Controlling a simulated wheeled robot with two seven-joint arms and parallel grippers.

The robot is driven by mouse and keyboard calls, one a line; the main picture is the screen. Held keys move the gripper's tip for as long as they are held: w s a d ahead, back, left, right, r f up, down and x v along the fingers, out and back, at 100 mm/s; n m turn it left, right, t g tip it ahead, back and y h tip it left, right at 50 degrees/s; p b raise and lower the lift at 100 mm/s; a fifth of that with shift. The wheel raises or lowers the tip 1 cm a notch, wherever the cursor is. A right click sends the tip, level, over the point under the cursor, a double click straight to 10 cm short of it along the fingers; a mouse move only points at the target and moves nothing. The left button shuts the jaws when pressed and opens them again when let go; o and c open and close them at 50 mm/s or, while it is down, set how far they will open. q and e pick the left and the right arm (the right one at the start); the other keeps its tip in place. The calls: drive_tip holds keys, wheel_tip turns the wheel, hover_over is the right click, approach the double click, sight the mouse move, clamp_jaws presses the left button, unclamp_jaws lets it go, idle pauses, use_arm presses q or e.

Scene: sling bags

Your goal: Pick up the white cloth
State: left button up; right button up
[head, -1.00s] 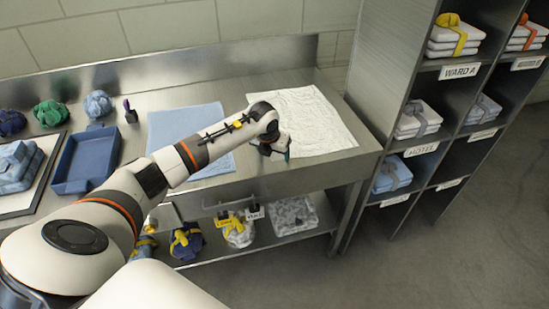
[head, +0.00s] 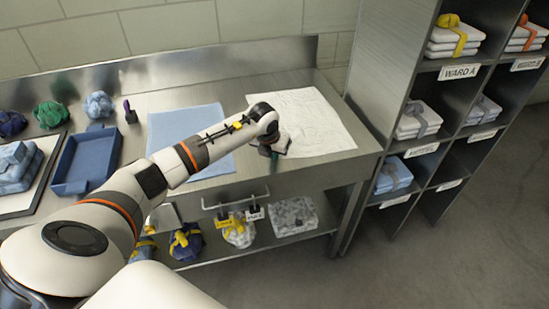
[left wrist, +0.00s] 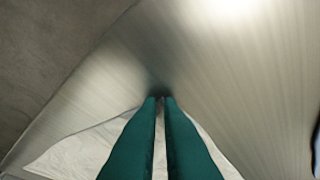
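The white cloth (head: 318,118) lies spread on the right part of the steel table. It also shows in the left wrist view (left wrist: 75,150), on both sides of my fingers. My left gripper (head: 275,155) is at the cloth's front left corner, low over the table. In the left wrist view its teal fingers (left wrist: 160,98) are close together with a thin gap. The cloth's edges run together at the fingertips, so they appear shut on that corner; the pinch itself is hidden. My right gripper is not in view.
A light blue cloth (head: 180,128) lies left of the white one. A blue tray (head: 88,155) stands farther left. A shelf unit (head: 395,95) with folded bundles is close on the right. Bundles sit on the lower shelf (head: 265,248) under the table.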

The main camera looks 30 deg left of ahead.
use_arm(q)
clamp_jaws()
wheel_tip(320, 180, up, 12)
drive_tip(key=p, duration=0.7)
drive_tip(key=shift+p, duration=0.3)
wheel_tip(320, 180, up, 45)
drive_tip(key=p, duration=1.2)
